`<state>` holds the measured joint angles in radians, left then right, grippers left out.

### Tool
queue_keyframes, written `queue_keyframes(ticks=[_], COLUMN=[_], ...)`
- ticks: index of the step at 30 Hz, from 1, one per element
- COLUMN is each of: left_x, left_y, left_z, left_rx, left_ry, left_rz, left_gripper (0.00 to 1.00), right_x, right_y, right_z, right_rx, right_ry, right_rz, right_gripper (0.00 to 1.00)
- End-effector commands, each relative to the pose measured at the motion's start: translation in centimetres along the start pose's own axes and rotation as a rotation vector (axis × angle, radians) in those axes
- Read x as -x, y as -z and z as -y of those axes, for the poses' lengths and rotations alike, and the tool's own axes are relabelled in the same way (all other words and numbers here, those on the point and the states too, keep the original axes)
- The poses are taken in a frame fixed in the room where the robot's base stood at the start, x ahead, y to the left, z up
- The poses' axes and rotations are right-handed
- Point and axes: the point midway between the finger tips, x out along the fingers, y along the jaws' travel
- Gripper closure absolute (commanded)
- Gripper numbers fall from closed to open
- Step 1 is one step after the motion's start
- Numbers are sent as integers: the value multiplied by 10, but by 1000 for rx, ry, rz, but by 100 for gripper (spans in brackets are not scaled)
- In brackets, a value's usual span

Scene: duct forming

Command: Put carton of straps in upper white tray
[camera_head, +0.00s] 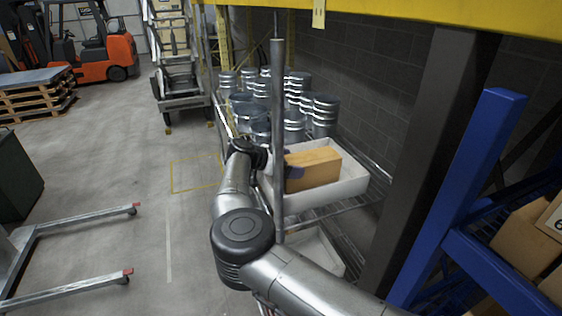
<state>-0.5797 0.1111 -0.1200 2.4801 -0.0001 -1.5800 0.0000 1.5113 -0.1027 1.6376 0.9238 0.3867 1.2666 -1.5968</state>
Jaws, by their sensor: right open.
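The carton of straps (318,167) is a plain tan box. It sits inside the upper white tray (335,194) on a wire rack, its lower part behind the tray's front wall. My right gripper (292,165) is at the carton's left end, partly hidden by a rack post. Its jaws are open, with a dark finger close to the carton; I cannot tell whether it touches. My left gripper is out of view.
A grey rack post (277,120) stands in front of the tray's left part. A lower white tray (312,252) sits below. Several metal ducts (323,116) stand behind. A blue rack (470,195) with cartons is at the right.

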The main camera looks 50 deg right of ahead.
Motion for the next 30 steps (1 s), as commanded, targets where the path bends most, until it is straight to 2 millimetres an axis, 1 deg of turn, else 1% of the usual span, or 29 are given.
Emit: queue_keyframes(ticks=[5,15,19,24,30], left_x=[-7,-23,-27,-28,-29], left_y=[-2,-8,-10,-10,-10], left_z=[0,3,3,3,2], left_rx=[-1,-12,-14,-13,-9], left_ry=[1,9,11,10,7], left_rz=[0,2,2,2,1], left_gripper=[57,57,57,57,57], right_x=[21,90,112,127,136], right_y=[-2,0,0,1,2], right_z=[1,1,1,1,0], right_rx=[0,-1,-2,-2,-2], right_ry=[5,6,6,3,3], right_rz=[0,-1,-2,-2,-2], right_gripper=[0,0,0,0,0])
